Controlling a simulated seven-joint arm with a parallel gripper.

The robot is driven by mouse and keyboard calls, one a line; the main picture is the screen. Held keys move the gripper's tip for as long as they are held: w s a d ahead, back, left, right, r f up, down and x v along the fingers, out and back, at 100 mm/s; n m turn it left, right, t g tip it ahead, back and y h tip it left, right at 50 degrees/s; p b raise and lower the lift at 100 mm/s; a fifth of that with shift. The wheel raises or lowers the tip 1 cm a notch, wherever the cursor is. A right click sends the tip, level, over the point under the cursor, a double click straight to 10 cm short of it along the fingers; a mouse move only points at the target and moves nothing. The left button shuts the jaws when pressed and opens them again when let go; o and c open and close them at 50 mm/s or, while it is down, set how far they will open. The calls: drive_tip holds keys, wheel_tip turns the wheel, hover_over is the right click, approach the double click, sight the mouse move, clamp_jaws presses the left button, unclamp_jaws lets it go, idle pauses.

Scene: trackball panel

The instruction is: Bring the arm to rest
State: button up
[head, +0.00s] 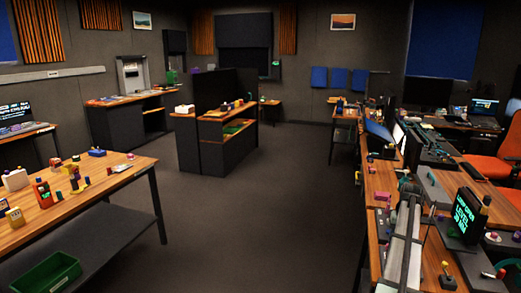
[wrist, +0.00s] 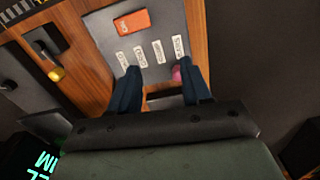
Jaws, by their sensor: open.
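My gripper (wrist: 160,70) shows in the wrist view with its two dark fingers apart and nothing seen between them but the surface beyond. Beyond the fingertips is a grey panel (wrist: 152,22) on a wooden desk. It carries an orange block (wrist: 133,24) with lettering and a row of several white label plates (wrist: 157,52). A pink ball-like thing (wrist: 176,73) shows beside the right finger, which partly hides it. I cannot tell how far the fingers are from the panel. I cannot make out my gripper in the head view.
In the wrist view a yellow knob (wrist: 57,74) sits on a dark unit to the left. In the head view a green-lettered screen (head: 467,215) stands on the cluttered right desk. A workbench (head: 100,187) with small objects is at left. The middle floor (head: 245,225) is clear.

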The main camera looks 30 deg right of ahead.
drive_tip(key=w+a+f+n, duration=0.2)
drive_tip(key=w+a+f, duration=0.3)
drive_tip(key=a, duration=0.6)
drive_tip(key=w+a+f+n, duration=0.1)
drive_tip(key=w+a+f, duration=0.35)
drive_tip(key=a, duration=0.65)
drive_tip(key=w+a+f+n, duration=0.2)
drive_tip(key=w+a+f, duration=0.25)
drive_tip(key=a, duration=0.75)
drive_tip(key=s+a+f+n, duration=0.2)
drive_tip(key=a+f, duration=0.1)
drive_tip(key=a, duration=0.8)
drive_tip(key=s+a+f+n, duration=0.1)
drive_tip(key=s+a+f, duration=0.2)
drive_tip(key=a, duration=0.9)
drive_tip(key=s+a+f+n, duration=0.2)
drive_tip(key=a+f, duration=0.1)
drive_tip(key=a, duration=0.8)
drive_tip(key=s+f+g, duration=0.3)
drive_tip(key=s+f, duration=0.7)
drive_tip(key=s, duration=0.4)
drive_tip(key=s+f+g, duration=0.3)
drive_tip(key=s+f, duration=0.8)
drive_tip(key=s, duration=0.4)
drive_tip(key=shift+s+d+g, duration=0.15)
drive_tip(key=shift+s+g, duration=0.15)
drive_tip(key=shift+g, duration=0.1)
